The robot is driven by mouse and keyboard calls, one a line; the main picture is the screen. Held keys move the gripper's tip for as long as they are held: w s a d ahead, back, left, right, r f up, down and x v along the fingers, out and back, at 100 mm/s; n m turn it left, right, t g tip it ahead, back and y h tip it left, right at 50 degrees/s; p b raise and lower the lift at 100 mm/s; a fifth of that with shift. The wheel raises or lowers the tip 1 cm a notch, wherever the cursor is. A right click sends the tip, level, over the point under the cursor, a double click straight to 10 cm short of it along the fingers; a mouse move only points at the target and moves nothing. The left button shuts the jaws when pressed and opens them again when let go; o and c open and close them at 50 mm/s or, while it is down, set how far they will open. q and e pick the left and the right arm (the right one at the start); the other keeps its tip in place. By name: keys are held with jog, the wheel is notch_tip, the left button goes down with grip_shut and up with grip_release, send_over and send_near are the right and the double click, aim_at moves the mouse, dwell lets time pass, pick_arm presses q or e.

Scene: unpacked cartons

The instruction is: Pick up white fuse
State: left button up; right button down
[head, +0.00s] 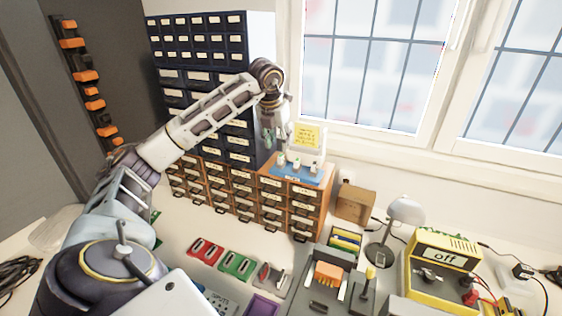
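A blue tray (308,178) lies on top of the wooden drawer cabinet, in front of a white box with a yellow note. Several small pale pieces with green parts stand on the tray, such as one at its left (281,159) and one at its right (313,168). They are too small for me to tell which is the white fuse. My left gripper (276,138) points down just above and behind the left end of the tray. Its fingers are small and overlap in this view, so their opening is unclear. My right gripper is not in view.
A dark drawer cabinet (199,75) stands behind my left arm. The wooden cabinet (243,186) stands below the tray. Red (206,251) and green (238,265) holders, a lamp (404,211) and a yellow meter (437,265) are on the white bench.

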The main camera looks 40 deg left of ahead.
pick_arm(q)
jog(key=shift+x, duration=0.8)
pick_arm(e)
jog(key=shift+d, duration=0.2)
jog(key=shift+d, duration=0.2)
pick_arm(q)
jog(key=shift+f, duration=0.1)
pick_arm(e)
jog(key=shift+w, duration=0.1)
